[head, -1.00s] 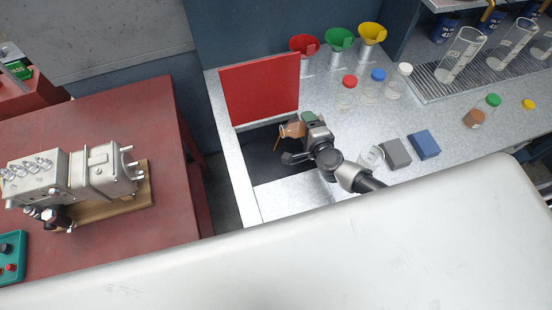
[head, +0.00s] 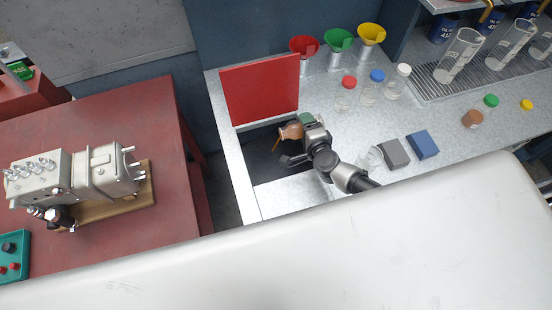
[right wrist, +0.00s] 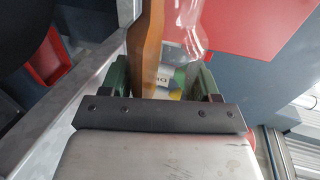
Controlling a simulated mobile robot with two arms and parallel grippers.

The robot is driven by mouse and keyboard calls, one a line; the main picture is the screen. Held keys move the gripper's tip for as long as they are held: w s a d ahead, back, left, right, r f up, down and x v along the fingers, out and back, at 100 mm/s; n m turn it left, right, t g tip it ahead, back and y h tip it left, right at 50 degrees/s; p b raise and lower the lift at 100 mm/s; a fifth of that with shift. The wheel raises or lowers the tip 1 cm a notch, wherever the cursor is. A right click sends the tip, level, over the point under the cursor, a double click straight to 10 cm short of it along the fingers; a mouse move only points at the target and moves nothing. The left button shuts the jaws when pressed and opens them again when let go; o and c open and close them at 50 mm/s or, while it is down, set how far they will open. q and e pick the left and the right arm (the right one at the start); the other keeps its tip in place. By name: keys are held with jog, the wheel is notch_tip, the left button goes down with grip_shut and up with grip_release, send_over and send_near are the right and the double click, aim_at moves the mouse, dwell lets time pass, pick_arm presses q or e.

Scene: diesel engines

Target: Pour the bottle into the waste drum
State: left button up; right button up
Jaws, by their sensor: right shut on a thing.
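My right gripper (head: 303,126) is shut on a clear bottle (head: 291,131) with brown liquid in it. The bottle lies tipped, its mouth toward the left, above the dark opening (head: 262,165) in the bench. A thin brown stream falls from the mouth into the opening. The red lid (head: 260,90) stands raised behind the opening. In the right wrist view the bottle (right wrist: 188,30) and its label show between the green finger pads; brown liquid lies along its left side. The waste drum's inside is dark, so the level there is hidden. My left gripper is not in view.
Red, green and yellow funnels (head: 371,34) stand at the back of the bench. Capped bottles (head: 371,90) stand right of the lid. Grey and blue blocks (head: 423,144) lie right of my arm. A red table (head: 110,115) with an engine part stands at left.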

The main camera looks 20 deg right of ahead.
jog(key=shift+a+f+n+h+p, duration=0.15)
jog(key=shift+a+n+h+p, duration=0.2)
jog(key=shift+n+p, duration=0.45)
dwell(1.3)
jog(key=shift+a+f+n+h+p, duration=0.3)
jog(key=shift+n+h, duration=0.15)
jog(key=shift+n, duration=0.35)
dwell(0.9)
